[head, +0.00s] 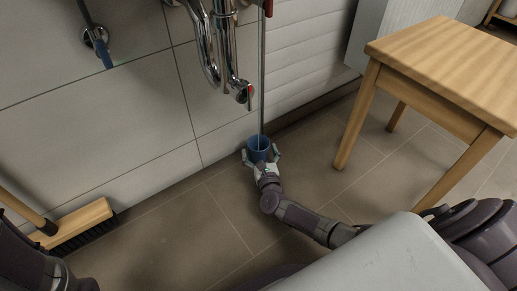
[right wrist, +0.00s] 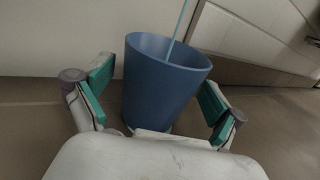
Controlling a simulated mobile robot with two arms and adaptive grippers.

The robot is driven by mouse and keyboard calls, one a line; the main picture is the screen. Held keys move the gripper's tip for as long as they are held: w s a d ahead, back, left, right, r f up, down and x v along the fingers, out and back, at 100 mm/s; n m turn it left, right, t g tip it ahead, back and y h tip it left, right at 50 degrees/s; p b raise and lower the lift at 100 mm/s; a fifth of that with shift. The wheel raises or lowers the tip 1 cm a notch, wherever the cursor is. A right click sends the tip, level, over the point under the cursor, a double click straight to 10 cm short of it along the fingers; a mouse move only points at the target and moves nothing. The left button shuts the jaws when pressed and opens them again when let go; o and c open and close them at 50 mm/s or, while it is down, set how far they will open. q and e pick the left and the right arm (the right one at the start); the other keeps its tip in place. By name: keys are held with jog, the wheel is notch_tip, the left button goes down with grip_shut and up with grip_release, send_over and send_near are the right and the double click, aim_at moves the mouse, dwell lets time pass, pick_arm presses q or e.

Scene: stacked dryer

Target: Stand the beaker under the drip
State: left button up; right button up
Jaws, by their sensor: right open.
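The blue beaker (head: 258,150) stands upright on the floor by the wall; it also shows in the right wrist view (right wrist: 160,85). A thin pale blue drip stream (right wrist: 178,28) runs down into the beaker's open mouth. In the head view, the line above the beaker comes down beside the chrome pipes (head: 222,50). My right gripper (head: 262,160) is open, with its green-padded fingers on either side of the beaker (right wrist: 160,105). The left finger is apart from the wall of the beaker; I cannot tell whether the right one touches. My left gripper is not in view.
A wooden stool (head: 450,60) stands to the right. A blue-tipped tap or hose (head: 103,52) hangs on the wall. The floor between broom and beaker is clear.

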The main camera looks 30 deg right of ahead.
jog(key=p+v, duration=0.4)
jog(key=v, duration=0.6)
jog(key=shift+r, duration=0.15)
jog(key=shift+s+a, duration=0.15)
jog(key=shift+s, duration=0.4)
